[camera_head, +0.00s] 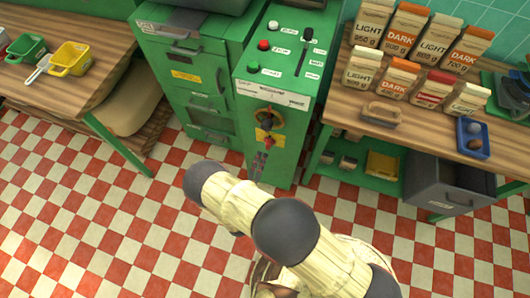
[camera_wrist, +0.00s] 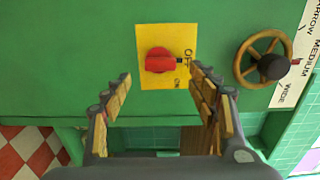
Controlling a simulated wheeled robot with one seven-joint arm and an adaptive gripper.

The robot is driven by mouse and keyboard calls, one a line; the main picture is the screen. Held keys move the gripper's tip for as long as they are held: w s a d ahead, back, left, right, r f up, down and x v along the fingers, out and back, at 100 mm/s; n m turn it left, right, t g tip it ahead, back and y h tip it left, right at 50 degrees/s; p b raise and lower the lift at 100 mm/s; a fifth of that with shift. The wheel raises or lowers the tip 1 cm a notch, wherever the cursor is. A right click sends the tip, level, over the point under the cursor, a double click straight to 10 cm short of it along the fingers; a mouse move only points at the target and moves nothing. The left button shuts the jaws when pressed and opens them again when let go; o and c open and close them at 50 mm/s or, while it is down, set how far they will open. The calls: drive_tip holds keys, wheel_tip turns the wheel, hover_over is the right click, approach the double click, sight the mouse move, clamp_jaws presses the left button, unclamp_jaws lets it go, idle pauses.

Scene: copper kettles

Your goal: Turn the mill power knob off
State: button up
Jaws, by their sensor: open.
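The red mill power knob (camera_wrist: 159,61) sits on a yellow plate (camera_wrist: 150,34) on the green mill front in the wrist view. Lettering that looks like OFF runs along the plate's right side, with ON below it. A dark mark at the knob's right side points toward the OFF lettering. In the head view the knob (camera_head: 268,141) shows small, low on the mill front. My gripper (camera_wrist: 160,74) is open, its wood-padded fingers spread to the left and right of the knob. Nothing is between them, and I cannot tell the gap to the plate.
A brass handwheel (camera_wrist: 263,58) is right of the plate, beside a white NARROW–MEDIUM–WIDE scale (camera_wrist: 300,60). A green cabinet (camera_head: 190,85) stands left of the mill. A wooden table (camera_head: 400,125) with coffee bags is at right. The checkered floor at lower left is clear.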

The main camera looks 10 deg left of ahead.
drive_tip(key=shift+s+a, duration=0.15)
drive_tip(key=shift+s, duration=1.8)
